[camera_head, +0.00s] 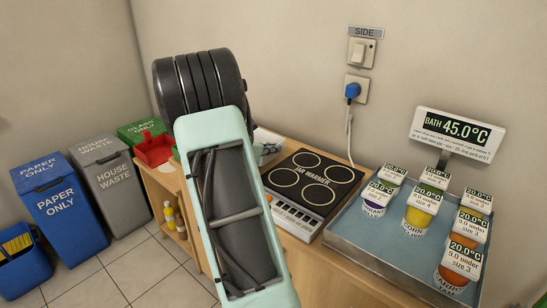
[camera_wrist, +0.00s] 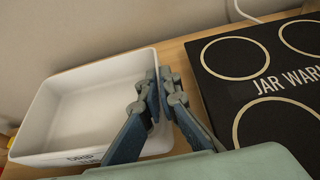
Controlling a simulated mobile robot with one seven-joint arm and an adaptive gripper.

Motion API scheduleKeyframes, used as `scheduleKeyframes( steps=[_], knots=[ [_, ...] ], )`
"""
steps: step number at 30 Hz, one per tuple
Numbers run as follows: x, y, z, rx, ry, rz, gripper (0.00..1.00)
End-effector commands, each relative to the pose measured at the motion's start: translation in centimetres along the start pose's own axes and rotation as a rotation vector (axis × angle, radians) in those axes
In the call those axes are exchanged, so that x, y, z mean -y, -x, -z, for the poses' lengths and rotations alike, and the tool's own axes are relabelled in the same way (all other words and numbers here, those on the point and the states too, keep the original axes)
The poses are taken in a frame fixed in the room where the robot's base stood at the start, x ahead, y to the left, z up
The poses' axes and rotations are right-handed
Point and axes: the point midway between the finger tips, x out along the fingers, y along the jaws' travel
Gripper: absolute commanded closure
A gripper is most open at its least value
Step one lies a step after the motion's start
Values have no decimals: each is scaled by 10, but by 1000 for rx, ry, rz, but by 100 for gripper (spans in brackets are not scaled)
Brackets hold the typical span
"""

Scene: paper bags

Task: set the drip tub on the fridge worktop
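The drip tub (camera_wrist: 95,95) is a white, shallow, empty rectangular tub with dark lettering on its front wall. In the wrist view it is at the left, over the wooden top (camera_wrist: 178,52). My gripper (camera_wrist: 164,78) straddles its right wall, one finger inside and one outside, with the fingertips close together on the wall. In the head view my arm hides most of the tub, and a small white part of it (camera_head: 265,134) shows right of the arm. I cannot tell whether the tub rests on the wood. No surface is visibly marked as the fridge worktop.
A black jar warmer (camera_head: 312,183) stands close right of the tub. Farther right is a blue-grey tray (camera_head: 375,240) with several labelled jars and a bath display (camera_head: 455,133). A red container (camera_head: 153,149) is left of my arm. Bins (camera_head: 62,205) stand on the floor.

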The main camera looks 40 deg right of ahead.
Motion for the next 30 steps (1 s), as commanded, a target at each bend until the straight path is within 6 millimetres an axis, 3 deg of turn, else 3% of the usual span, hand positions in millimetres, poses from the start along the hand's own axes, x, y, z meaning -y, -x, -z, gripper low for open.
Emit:
scheduleKeyframes(
  steps=[1,5,17,23,30],
  knots=[
    [2,-4,12,-3,4,3,100],
    [2,-10,26,-1,3,2,100],
    [1,-12,29,0,1,0,100],
    [2,-11,28,-2,2,1,78],
    [2,-11,28,-1,2,0,78]
  ],
)
